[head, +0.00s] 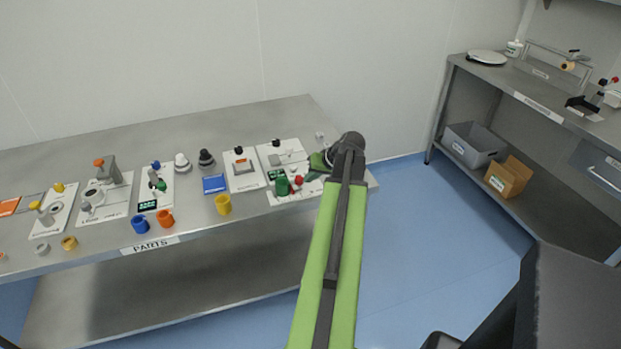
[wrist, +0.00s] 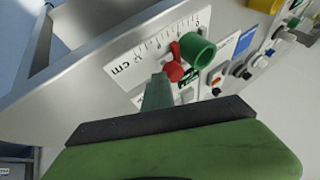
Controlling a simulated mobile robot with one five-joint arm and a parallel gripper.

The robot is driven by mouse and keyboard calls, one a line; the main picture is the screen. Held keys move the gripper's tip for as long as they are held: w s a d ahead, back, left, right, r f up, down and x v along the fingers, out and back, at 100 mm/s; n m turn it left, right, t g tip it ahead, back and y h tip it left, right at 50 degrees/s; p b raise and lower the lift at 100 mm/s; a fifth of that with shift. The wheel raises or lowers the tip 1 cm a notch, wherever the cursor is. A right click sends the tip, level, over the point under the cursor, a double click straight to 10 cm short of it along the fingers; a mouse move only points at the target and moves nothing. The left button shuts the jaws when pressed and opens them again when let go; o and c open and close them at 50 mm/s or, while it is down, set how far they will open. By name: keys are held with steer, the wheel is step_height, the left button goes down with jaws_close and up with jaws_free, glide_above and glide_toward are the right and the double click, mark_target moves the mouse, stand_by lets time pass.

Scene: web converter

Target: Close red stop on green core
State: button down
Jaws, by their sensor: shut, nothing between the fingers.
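The green core (head: 282,186) is a short hollow cylinder on the white measuring plate at the right end of the parts table. It also shows in the wrist view (wrist: 198,50) with its open end toward me. The red stop (head: 298,180) is beside it on its right, and shows in the wrist view (wrist: 174,70) as a round red knob with an upright red part. My gripper (head: 312,175) is at the plate, shut and empty. In the wrist view its tip (wrist: 160,82) is just below the red knob; I cannot tell whether they touch.
A ruler scale (wrist: 155,48) marked in cm runs along the plate. Left of it on the parts table (head: 180,236) are fixture plates, a blue square (head: 214,184), and yellow (head: 223,204), orange (head: 165,218) and blue (head: 140,224) cores.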

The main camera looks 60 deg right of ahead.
steer(key=shift+d, duration=0.15)
steer(key=shift+s+d, duration=0.8)
steer(key=shift+s, duration=0.3)
steer(key=p+v, duration=0.8)
steer(key=v, duration=0.2)
steer(key=shift+s+d, duration=0.2)
steer(key=shift+s, duration=0.35)
